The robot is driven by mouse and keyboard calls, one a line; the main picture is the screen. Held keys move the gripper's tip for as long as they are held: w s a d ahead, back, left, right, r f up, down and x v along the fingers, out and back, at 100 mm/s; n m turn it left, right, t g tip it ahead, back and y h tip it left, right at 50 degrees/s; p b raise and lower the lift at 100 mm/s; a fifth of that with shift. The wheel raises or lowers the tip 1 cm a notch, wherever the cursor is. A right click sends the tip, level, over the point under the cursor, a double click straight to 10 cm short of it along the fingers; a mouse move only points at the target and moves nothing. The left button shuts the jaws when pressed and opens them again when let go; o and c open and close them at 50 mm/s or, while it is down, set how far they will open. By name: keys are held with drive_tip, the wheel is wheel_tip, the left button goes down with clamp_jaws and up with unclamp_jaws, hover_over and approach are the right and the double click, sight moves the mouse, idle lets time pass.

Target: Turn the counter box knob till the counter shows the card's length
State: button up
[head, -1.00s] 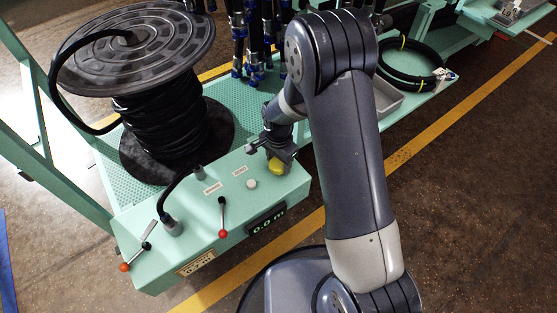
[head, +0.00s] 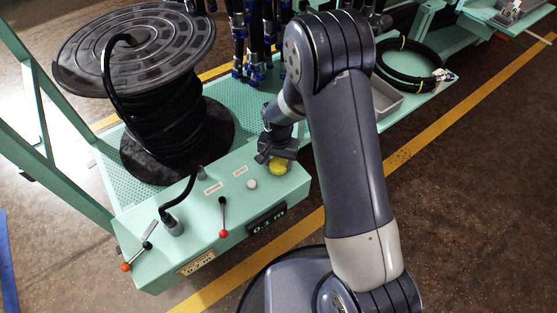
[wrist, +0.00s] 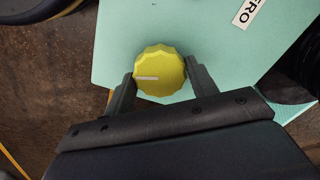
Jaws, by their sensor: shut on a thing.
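The yellow knob (head: 278,166) sits on top of the green counter box (head: 180,258), at its right end. In the wrist view the knob (wrist: 160,72) has a scalloped rim and a white mark pointing left. My gripper (head: 276,158) is over the knob, and in the wrist view its two fingers (wrist: 160,82) are shut on the knob's opposite sides. The counter display (head: 267,217) on the box's front reads 0.1 m. A card (head: 196,263) is fixed low on the front; its writing is too small to read.
Hanging hoses (head: 255,40), a grey tray (head: 385,98) and a coiled hose (head: 412,65) lie further back.

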drive_tip(key=shift+n, duration=2.3)
idle(1.3)
drive_tip(key=shift+n+p, duration=0.3)
drive_tip(key=shift+n, duration=2)
idle(2.1)
